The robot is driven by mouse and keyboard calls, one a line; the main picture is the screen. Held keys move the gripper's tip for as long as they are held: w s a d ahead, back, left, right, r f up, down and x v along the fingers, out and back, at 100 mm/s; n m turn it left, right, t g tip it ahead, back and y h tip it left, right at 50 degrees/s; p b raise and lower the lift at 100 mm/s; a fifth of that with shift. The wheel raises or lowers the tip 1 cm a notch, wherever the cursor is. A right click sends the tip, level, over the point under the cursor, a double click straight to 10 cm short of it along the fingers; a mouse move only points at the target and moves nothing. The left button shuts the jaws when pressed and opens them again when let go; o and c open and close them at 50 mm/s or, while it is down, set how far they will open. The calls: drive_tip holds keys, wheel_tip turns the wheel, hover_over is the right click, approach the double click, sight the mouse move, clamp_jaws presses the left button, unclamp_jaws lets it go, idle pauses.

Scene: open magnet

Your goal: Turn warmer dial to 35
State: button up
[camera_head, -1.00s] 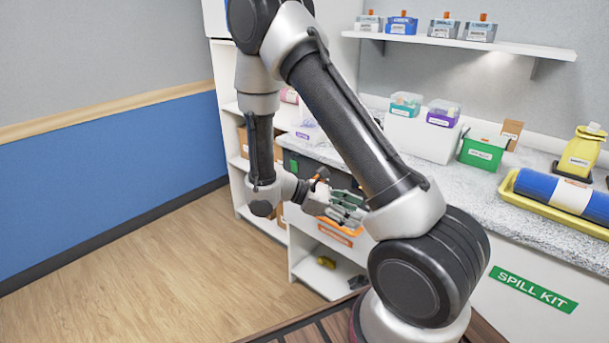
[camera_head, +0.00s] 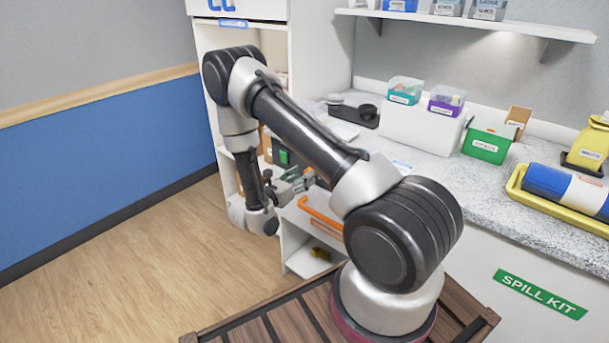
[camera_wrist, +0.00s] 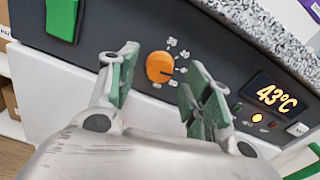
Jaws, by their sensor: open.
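The orange warmer dial (camera_wrist: 159,67) sits on a dark control panel in the wrist view, with small white marks around its right side. The display (camera_wrist: 274,97) to its right reads 43°C. My gripper (camera_wrist: 160,80) is open, with its green-padded fingers on either side of the dial in the picture. I see no contact with the dial, and the distance to it is hard to tell. In the head view my gripper (camera_head: 290,182) is at the front of the counter; the dial cannot be made out there.
A green switch (camera_wrist: 63,18) is left of the dial. A lit indicator (camera_wrist: 257,117) and a white button (camera_wrist: 297,129) are below the display. The speckled counter edge (camera_wrist: 265,30) runs above the panel. An orange handle (camera_head: 318,215) is below my gripper in the head view.

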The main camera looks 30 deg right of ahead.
drive_tip(key=shift+x, duration=1.1)
drive_tip(key=c, duration=1)
drive_tip(key=shift+c, duration=0.2)
drive_tip(key=shift+n, duration=0.4)
drive_tip(key=shift+w+f+n, duration=0.1)
drive_tip(key=shift+f+n, duration=0.05)
drive_tip(key=shift+n, duration=7.35)
drive_tip(key=shift+a, duration=0.1)
